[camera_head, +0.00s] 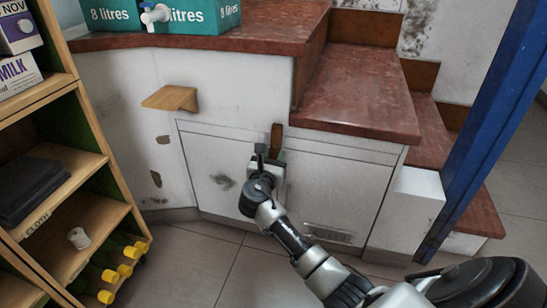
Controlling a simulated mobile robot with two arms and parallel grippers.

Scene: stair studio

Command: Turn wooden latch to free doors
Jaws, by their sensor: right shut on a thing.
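The wooden latch (276,137) is a small brown upright piece at the top of the seam between two white cupboard doors under the stairs. The left door (217,175) and the right door (335,190) look closed. My right gripper (267,156) is at the latch's lower end, its fingers shut on it. The gripper and arm hide the lower part of the latch and much of the seam between the doors. My left gripper is not in view.
Red-brown stair treads (355,95) rise above the cupboard. A small wooden ledge (171,98) juts from the wall at left. A wooden shelf unit (70,205) stands at far left, and a blue post (482,130) at right. Tiled floor (190,262) lies open in front.

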